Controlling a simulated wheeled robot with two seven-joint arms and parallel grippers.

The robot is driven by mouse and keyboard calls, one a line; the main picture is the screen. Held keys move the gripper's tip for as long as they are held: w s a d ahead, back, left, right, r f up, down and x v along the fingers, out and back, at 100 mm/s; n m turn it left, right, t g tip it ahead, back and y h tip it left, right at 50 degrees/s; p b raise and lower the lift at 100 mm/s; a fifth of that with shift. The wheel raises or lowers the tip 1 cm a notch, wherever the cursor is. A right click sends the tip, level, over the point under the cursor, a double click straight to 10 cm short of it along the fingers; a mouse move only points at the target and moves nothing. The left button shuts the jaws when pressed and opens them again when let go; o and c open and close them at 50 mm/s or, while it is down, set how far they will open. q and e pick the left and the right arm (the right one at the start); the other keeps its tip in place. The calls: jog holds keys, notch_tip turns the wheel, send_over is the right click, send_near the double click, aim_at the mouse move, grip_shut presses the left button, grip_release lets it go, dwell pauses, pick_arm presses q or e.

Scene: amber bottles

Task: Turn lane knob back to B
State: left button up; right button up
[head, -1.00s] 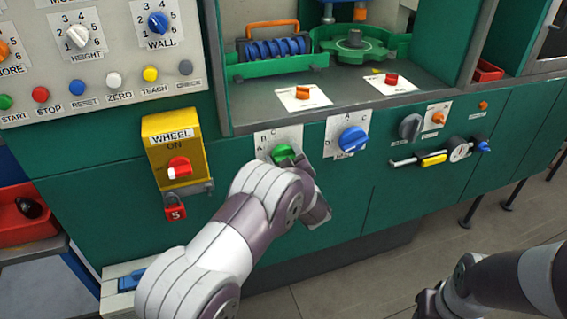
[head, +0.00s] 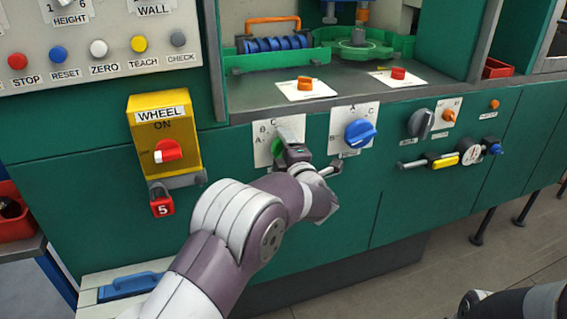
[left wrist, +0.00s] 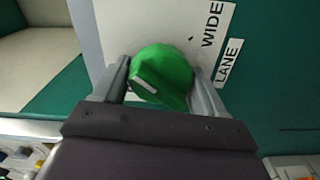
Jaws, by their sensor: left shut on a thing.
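The green lane knob (head: 277,146) sits on a white plate (head: 262,156) on the green front panel, with letters A, B and C around it. In the left wrist view the knob (left wrist: 165,70) is between the two fingers of my left gripper (left wrist: 160,70), which is shut on it. The knob's white pointer line shows at its lower left there. The words WIDE and LANE stand beside it. In the head view my left gripper (head: 290,150) covers part of the knob, and I cannot tell which letter it points to. My right gripper is not in view; only part of that arm shows.
A blue knob (head: 360,133) on its own plate is close to the right. The yellow WHEEL box (head: 163,135) with a red switch and red padlock (head: 161,205) is to the left. Orange (head: 305,83) and red (head: 398,73) knobs sit on the ledge above.

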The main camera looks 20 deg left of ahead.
pick_arm(q)
jog(key=n+b, duration=0.4)
jog(key=b, duration=0.1)
jog(key=n+b, duration=0.5)
jog(key=b, duration=0.1)
jog(key=f+n+b, duration=0.1)
jog(key=n+b, duration=0.3)
jog(key=b, duration=0.2)
jog(key=shift+d+f+n, duration=0.1)
jog(key=shift+n, duration=0.2)
jog(key=shift+w+r+n+b, duration=0.1)
jog(key=shift+r+n+b, duration=0.1)
jog(key=shift+n+b, duration=1.5)
jog(key=o, duration=0.9)
jog(key=shift+o, duration=0.2)
jog(key=shift+r, duration=0.1)
jog(key=p+v, duration=0.2)
jog(key=v, duration=1)
jog(key=shift+s+d, duration=0.25)
jog(key=shift+s, duration=0.05)
